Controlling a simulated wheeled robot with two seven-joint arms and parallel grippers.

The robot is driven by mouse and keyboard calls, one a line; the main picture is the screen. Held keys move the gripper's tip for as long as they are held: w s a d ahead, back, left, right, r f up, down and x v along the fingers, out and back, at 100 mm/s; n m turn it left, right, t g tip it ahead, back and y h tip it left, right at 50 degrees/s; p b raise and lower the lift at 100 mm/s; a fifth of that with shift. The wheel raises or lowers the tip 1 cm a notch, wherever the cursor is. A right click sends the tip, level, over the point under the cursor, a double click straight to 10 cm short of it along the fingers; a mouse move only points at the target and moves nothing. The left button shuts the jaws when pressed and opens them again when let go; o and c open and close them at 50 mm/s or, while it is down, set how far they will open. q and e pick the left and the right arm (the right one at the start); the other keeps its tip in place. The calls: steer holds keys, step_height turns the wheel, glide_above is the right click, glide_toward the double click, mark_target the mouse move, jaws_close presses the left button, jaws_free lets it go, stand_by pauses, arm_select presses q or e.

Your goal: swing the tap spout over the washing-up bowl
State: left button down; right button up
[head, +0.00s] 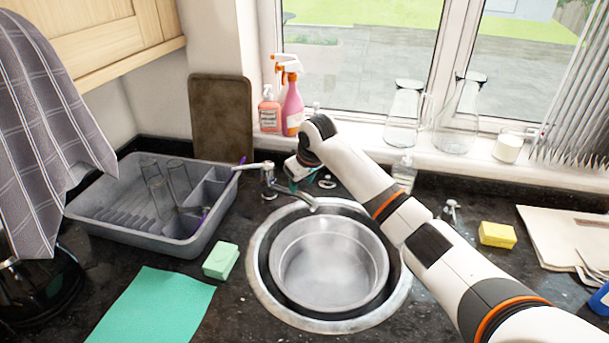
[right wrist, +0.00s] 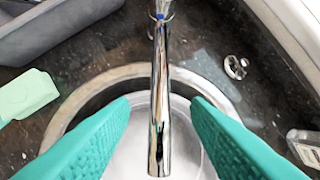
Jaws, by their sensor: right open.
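The chrome tap (head: 268,178) stands behind the round sink. Its spout (head: 299,193) points toward the sink, and its tip shows near the far rim of the metal washing-up bowl (head: 330,262), which sits inside the sink. In the right wrist view the spout (right wrist: 160,100) runs down the middle, with the bowl (right wrist: 130,160) below its end. My right gripper (right wrist: 160,103) is open, its teal fingers on either side of the spout with gaps visible. In the head view the right gripper (head: 298,174) is partly hidden by its own wrist. My left gripper is not in view.
A grey dish rack (head: 110,205) with glasses stands left of the tap. A green sponge (head: 221,260) and teal cloth (head: 155,308) lie left of the sink. A yellow sponge (head: 497,235) lies at the right.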

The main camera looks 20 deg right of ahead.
steer(key=v, duration=0.4)
steer(key=shift+r, duration=0.1)
stand_by(0.3)
